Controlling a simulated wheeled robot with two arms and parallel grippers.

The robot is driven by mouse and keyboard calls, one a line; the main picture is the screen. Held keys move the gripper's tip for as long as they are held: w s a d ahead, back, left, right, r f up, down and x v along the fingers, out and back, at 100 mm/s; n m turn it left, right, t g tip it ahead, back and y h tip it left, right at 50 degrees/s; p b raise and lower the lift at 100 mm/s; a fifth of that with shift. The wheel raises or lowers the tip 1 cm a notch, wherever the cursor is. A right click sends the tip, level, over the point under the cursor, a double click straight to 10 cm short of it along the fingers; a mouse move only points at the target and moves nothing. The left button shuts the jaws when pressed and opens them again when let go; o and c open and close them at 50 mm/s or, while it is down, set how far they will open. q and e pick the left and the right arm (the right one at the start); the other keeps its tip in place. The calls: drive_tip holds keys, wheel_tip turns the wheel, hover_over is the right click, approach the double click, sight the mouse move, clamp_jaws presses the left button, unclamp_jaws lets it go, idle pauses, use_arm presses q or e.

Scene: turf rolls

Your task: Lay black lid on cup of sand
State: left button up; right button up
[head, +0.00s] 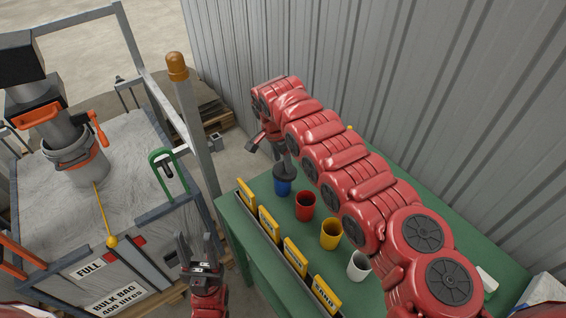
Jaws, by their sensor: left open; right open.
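A black lid (285,171) sits on top of the blue cup (282,187) at the far left end of the row on the green table. My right gripper (271,152), at the end of the red arm, is open just above and behind this cup. One finger is close over the lid; whether it touches cannot be told. The lid hides the blue cup's contents. My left gripper (199,253) is open and empty, pointing up left of the table.
A red cup (305,207), a yellow cup (331,235) and a white cup (358,266) continue the row. Several yellow label cards (269,224) stand along the table's left edge. A bulk bag (125,160) in a frame stands left. A corrugated wall (400,70) rises behind.

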sight(278, 172)
wheel_tip(278, 172, up, 11)
drive_tip(key=s+a+b, duration=0.1)
drive_tip(key=b, duration=0.3)
drive_tip(key=shift+a+f, duration=0.15)
drive_tip(key=shift+a, duration=0.05)
